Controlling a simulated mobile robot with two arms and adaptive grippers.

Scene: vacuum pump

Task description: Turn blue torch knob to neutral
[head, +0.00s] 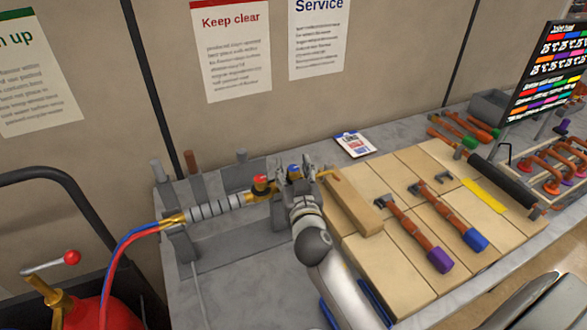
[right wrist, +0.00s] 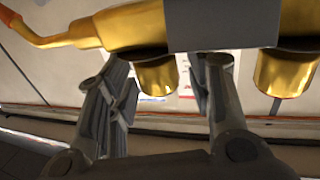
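The torch (head: 215,208) lies in a holder on the bench, with a grey ribbed handle and brass fittings. Its blue knob (head: 294,169) shows as a small patch of blue between the fingers of my right gripper (head: 293,172). The red knob (head: 261,179) sits just to the left. In the right wrist view, the fingers of my right gripper (right wrist: 165,88) stand apart on either side of a brass valve stem (right wrist: 158,76). I cannot tell whether they touch it. The blue knob's angle is hidden. My left gripper is not in view.
Blue and red hoses (head: 122,247) run from the torch to a red cylinder (head: 85,312) at lower left. A second brass stem (right wrist: 287,72) is beside the right finger. A wooden board (head: 425,165) with copper pipe pieces (head: 418,232) lies right of the torch.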

